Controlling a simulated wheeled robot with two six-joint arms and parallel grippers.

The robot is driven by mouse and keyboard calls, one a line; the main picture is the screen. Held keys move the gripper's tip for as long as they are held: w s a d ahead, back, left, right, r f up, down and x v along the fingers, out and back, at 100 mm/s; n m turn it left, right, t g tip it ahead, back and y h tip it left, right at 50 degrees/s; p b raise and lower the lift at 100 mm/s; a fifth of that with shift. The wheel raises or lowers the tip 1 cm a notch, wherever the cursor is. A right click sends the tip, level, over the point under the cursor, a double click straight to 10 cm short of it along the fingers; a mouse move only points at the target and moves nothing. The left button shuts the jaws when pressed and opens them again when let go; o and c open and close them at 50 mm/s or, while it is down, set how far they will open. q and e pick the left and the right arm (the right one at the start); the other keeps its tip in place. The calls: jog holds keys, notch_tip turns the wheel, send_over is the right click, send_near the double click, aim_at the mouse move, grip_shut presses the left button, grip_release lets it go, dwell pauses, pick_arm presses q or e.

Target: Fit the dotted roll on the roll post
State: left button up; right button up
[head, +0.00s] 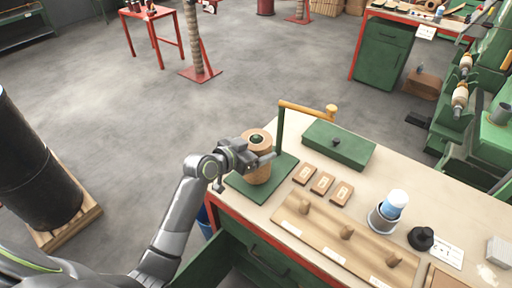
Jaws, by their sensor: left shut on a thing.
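A tan-brown roll (258,175) stands upright over the green base plate (284,178) at the left end of the bench. I cannot make out dots on it. A dark green round tip, which looks like the top of the roll post (256,139), shows in the hole at its top, so the roll appears to be around the post. My left gripper (260,157) is shut on the roll's side and hides its middle. I cannot tell whether the roll's lower end touches the plate. My right gripper is not in view.
A green upright with a wooden arm (305,109) stands close behind the roll. A green box (338,144), small wooden blocks (322,183), a pegged board (325,232) and a metal cup (381,220) occupy the bench to the right. An open green drawer (225,262) is below.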

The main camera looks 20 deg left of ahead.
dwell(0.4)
pick_arm(q)
jog(key=o, duration=1.4)
jog(key=shift+o, duration=0.3)
jog(key=shift+f, duration=0.25)
jog(key=v, duration=1.7)
jog(key=shift+s+r+b, duration=0.25)
jog(key=shift+r+b, duration=0.05)
jog(key=shift+b, duration=0.15)
